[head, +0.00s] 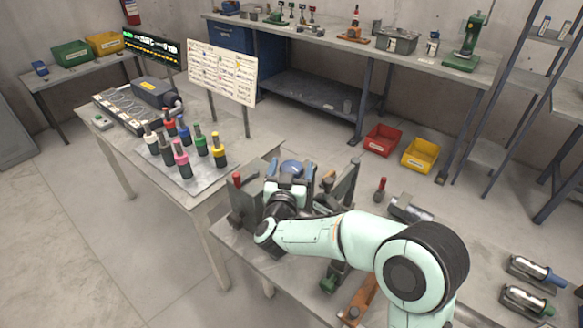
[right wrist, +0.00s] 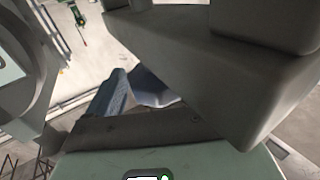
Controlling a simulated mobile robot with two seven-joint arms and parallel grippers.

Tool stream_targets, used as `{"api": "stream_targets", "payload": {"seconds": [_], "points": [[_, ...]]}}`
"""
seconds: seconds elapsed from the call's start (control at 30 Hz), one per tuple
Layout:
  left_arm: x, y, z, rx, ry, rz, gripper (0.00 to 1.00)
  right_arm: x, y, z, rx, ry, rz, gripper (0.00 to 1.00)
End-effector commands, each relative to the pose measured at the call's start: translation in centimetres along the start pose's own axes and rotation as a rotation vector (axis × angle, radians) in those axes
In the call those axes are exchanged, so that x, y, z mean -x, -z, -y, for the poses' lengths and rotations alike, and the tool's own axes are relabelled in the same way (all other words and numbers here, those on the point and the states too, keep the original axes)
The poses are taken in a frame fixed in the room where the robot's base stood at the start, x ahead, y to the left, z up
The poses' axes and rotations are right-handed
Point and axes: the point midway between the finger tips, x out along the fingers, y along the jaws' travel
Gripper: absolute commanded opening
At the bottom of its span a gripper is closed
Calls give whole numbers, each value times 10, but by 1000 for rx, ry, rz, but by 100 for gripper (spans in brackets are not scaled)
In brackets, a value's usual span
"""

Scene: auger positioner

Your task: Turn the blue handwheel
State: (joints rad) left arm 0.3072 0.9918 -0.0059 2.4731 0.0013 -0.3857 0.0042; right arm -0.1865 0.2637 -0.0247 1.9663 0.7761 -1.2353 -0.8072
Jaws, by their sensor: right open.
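The blue handwheel (head: 292,167) shows as a small rounded blue shape on the fixture at the near table, largely hidden by my right gripper. My right gripper (head: 290,178) is open, with its blue-grey fingers either side of the handwheel. Whether they touch it I cannot tell. In the right wrist view one blue-grey finger (right wrist: 110,95) shows beside a blue surface (right wrist: 152,92), probably the handwheel. My left gripper is not in view.
Grey upright blocks of the fixture (head: 245,205) stand close around my right gripper, and one large block (right wrist: 220,75) fills much of the wrist view. Several coloured bottles (head: 181,160) stand on the left table.

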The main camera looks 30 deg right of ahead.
Motion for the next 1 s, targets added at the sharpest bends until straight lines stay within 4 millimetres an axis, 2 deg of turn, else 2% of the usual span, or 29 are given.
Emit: {"api": "stream_targets", "payload": {"seconds": [0.17,0.4,0.6,0.8,1.0], "points": [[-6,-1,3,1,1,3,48,28,-1,1,-1,6,1,86],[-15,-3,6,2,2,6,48,83,-1,1,-1,6,-2,86],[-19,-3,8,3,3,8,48,117,1,1,-2,4,-4,86],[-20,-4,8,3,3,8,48,130,1,0,-2,1,-4,86],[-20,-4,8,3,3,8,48,131,2,0,-2,0,-4,86]]}}
